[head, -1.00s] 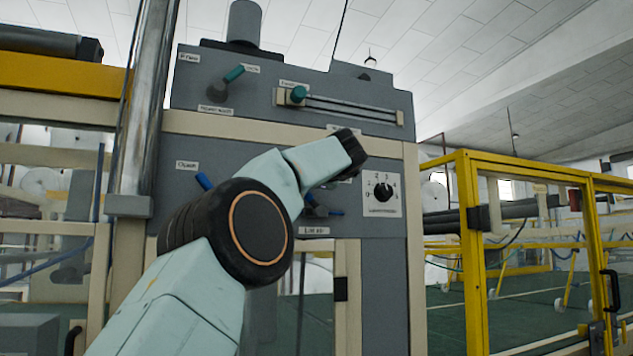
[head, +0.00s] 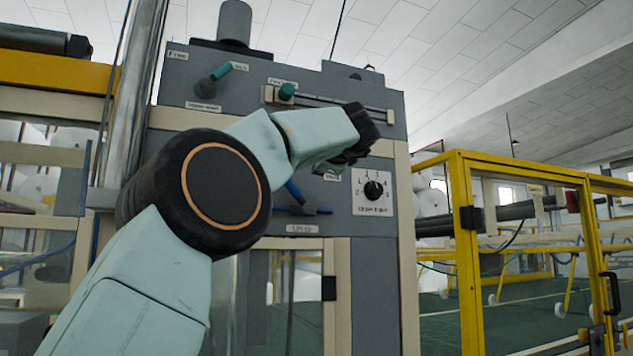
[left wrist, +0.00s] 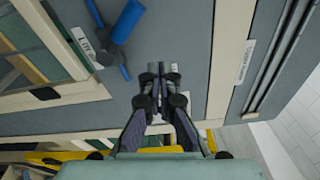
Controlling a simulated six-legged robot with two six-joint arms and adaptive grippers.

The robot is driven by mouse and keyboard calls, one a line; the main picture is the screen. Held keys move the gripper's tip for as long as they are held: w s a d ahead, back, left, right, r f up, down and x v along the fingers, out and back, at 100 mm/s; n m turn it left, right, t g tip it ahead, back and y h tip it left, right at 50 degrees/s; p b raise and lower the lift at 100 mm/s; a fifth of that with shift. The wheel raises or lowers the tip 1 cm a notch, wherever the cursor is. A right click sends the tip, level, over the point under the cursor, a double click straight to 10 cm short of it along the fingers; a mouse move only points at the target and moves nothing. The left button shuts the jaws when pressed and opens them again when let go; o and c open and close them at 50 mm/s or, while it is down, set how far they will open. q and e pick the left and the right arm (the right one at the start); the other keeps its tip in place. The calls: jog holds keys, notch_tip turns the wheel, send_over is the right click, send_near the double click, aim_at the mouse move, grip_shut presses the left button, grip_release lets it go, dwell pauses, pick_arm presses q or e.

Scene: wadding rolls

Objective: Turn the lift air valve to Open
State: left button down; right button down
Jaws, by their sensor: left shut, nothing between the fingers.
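The lift air valve (head: 306,209) is on the lower part of the grey panel, above a small label that seems to read Lift air. Its blue lever (head: 293,190) slants up and left from a grey hub. The valve and its blue handle (left wrist: 127,22) also show in the left wrist view, at the upper left. My left gripper (left wrist: 160,68) is shut and empty. Its fingertips are apart from the blue handle, to its lower right in that view. In the head view my left arm crosses the panel and its wrist hides part of it. My right gripper is out of view.
A green-handled lever (head: 218,77) and a slider with a green knob (head: 287,91) are higher on the panel. A black rotary knob (head: 374,190) on a white plate is to the valve's right. A yellow-framed enclosure (head: 460,240) stands at the right.

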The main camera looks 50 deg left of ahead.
pick_arm(q)
jog(key=b+v, duration=0.1)
jog(key=v, duration=0.2)
jog(key=shift+s+d, duration=0.2)
jog(key=shift+d, duration=0.15)
jog(key=shift+a+f, duration=0.1)
